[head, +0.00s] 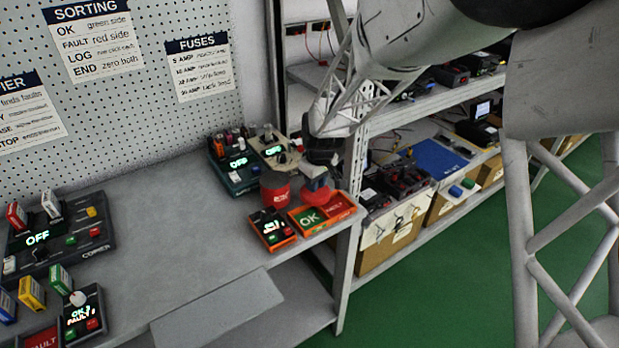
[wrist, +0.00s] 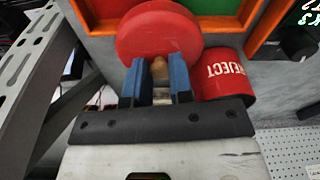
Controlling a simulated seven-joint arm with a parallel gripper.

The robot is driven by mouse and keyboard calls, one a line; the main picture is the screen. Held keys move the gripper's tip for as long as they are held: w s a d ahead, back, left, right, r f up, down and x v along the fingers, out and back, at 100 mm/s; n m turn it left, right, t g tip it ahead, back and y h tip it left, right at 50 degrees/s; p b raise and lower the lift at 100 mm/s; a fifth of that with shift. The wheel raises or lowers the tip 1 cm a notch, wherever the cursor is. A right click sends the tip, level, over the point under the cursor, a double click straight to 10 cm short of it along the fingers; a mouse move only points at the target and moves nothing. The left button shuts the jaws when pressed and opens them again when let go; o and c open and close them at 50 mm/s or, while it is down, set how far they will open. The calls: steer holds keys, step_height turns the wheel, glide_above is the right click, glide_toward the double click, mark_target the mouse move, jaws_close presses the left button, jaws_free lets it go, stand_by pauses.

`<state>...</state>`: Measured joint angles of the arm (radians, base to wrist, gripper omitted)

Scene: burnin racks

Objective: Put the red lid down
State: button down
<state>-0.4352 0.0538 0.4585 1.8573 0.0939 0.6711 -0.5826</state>
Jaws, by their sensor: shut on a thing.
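The red lid (wrist: 150,32) is a round disc with a tan knob. My gripper (wrist: 158,78) is shut on that knob between its blue fingers. In the head view the lid (head: 316,194) hangs under my gripper (head: 319,172), just right of the red can and by the back edge of the orange tray. The red can (wrist: 222,76) is marked REJECT and is beside the lid in the wrist view; it also shows in the head view (head: 275,192). I cannot tell whether the lid touches anything beneath it.
The orange tray (head: 347,205) has a green OK part and a red part. A small orange-framed counter (head: 271,231) is left of it. Dark testers (head: 238,178) stand behind the can. The bench's middle (head: 170,220) is clear. A shelf rack (head: 350,240) borders the bench's right.

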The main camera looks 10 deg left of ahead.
steer(key=w+a, duration=0.1)
steer(key=w, duration=0.1)
steer(key=w+a, duration=0.1)
steer(key=w, duration=0.1)
steer(key=w+a, duration=0.1)
steer(key=w, duration=0.1)
steer(key=shift+w+f, duration=0.35)
steer(key=shift+f, duration=1.75)
steer(key=shift+f, duration=0.15)
steer(key=c, duration=1)
jaws_free()
steer(key=r, duration=0.8)
steer(key=d+r, duration=0.1)
steer(key=r, duration=0.3)
steer(key=shift+s+r, duration=0.15)
steer(key=shift+s, duration=0.25)
